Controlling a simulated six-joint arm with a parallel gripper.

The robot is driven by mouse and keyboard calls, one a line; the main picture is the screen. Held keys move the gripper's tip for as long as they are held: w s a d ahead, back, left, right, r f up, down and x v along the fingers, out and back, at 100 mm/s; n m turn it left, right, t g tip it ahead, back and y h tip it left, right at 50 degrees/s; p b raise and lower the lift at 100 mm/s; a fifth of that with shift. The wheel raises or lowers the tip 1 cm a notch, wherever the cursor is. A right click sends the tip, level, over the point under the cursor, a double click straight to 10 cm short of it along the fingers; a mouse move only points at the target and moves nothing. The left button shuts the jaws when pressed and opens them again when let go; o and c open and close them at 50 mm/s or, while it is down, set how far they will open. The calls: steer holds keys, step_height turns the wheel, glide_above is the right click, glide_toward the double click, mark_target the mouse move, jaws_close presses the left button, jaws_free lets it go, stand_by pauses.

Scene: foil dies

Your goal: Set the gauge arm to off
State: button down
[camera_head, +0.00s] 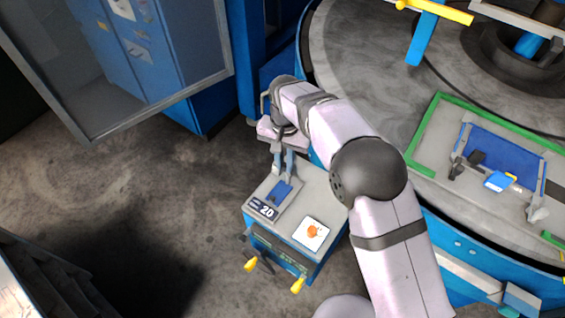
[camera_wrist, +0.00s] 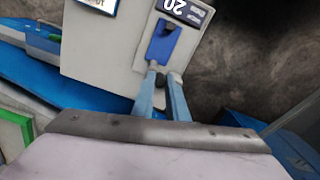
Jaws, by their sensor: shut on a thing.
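In the head view the blue base (camera_head: 281,191) sits on top of a grey box (camera_head: 319,194), beside a dark label reading 20 (camera_head: 263,208). My gripper (camera_head: 284,172) reaches down over the box's far left side.
A white card with an orange picture (camera_head: 312,233) lies on the box top. Yellow-tipped handles (camera_head: 298,285) stick out of its front. A large round table (camera_head: 385,75) with a green-edged tray (camera_head: 424,130) stands right. Open floor (camera_head: 150,180) lies left.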

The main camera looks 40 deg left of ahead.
steer(key=n, duration=0.2)
steer(key=w+n, duration=0.1)
steer(key=n, duration=0.2)
steer(key=shift+w+d+n, duration=0.1)
steer(key=shift+w+n, duration=0.2)
steer(key=shift+w, duration=0.05)
steer(key=w+a+n+p, duration=0.1)
steer(key=n, duration=0.4)
steer(key=w+a+n, duration=0.1)
steer(key=n, duration=0.5)
steer(key=w+a+n+p, duration=0.1)
steer(key=n, duration=0.4)
steer(key=shift+w+a+r+n+p, duration=0.1)
steer(key=shift+a+n+p, duration=0.2)
steer(key=shift+n+p, duration=0.1)
steer(key=c, duration=1.7)
jaws_free()
steer(key=shift+c, duration=0.2)
